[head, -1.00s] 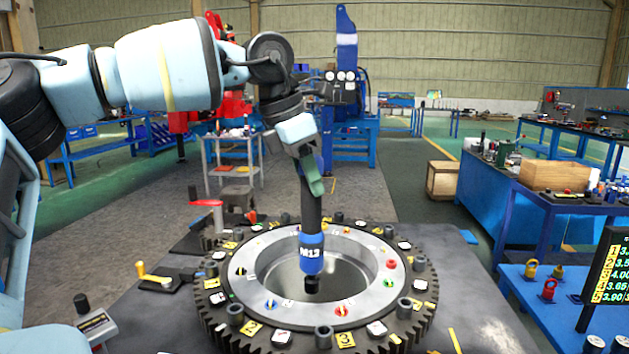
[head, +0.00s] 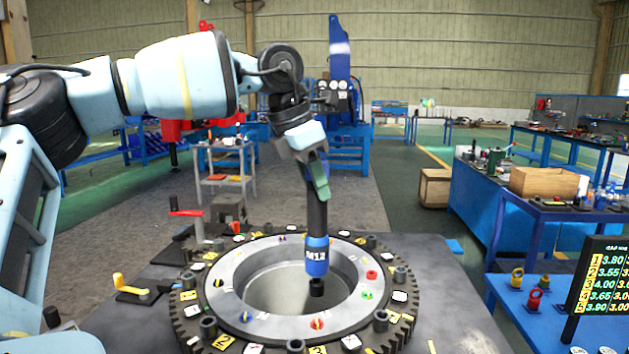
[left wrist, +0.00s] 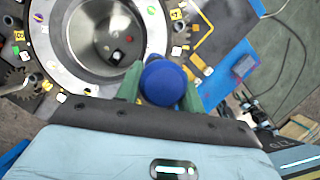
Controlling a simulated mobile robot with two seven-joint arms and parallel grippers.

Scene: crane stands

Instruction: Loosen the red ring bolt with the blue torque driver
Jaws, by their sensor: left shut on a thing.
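My left gripper (head: 316,172) is shut on the blue torque driver (head: 316,256), marked M12. The driver hangs nearly upright, with its black tip in front of the right part of the ring's opening. In the left wrist view its round blue end (left wrist: 163,82) shows between the green fingers. The toothed ring (head: 232,291) lies flat on the table. A red bolt head (head: 372,274) sits on its pale inner face, right of the driver and apart from its tip. My right gripper is not in view.
Other coloured bolts, number tags and dark upright sleeves (head: 401,274) surround the opening. A yellow-handled tool (head: 130,285) and a red-handled clamp (head: 187,213) stand at left. A blue bench (head: 520,300) with small lifting eyes and a number display (head: 600,285) is at right.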

